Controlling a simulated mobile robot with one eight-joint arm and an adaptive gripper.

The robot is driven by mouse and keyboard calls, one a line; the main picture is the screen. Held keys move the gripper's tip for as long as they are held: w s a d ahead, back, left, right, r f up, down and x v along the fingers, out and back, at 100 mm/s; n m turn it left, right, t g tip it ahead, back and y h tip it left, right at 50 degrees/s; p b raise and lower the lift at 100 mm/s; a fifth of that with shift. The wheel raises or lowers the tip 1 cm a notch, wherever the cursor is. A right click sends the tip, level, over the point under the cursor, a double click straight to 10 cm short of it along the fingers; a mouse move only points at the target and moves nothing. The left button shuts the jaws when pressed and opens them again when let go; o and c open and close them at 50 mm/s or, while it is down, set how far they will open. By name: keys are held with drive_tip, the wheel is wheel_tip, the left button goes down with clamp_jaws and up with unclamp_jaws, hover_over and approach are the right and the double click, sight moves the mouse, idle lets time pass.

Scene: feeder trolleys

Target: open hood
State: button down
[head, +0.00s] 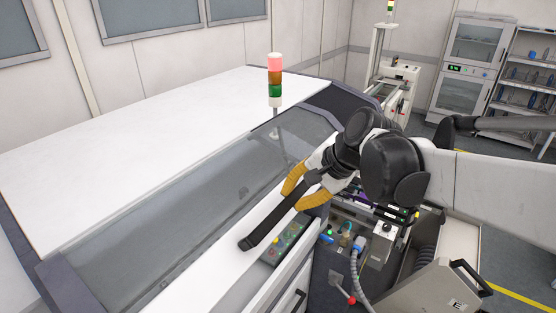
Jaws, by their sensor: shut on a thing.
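The machine hood (215,200) is a long cover with a grey transparent window and a white front strip. It looks lowered over the machine. A dark bar handle (263,228) runs along its front strip. My gripper (287,198) has yellow-orange fingers, one on each side of the handle near its far end, and is shut on it. The wrist hides the handle's far end. The near end of the handle sticks out free.
A signal tower (275,82) rises behind the hood. A button panel (288,242) sits just below the handle. At the right are a feeder trolley (440,290) with cables and a hose. A cabinet (465,70) and shelves (525,85) stand at the back right.

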drive_tip(key=f, duration=0.2)
drive_tip(key=f+b, duration=0.1)
drive_tip(key=shift+s+d, duration=0.25)
drive_tip(key=shift+d, duration=0.1)
drive_tip(key=shift+r, duration=0.1)
drive_tip(key=c, duration=1.2)
unclamp_jaws()
drive_tip(key=v, duration=1.2)
drive_tip(key=shift+r, duration=0.1)
drive_tip(key=shift+a, duration=0.1)
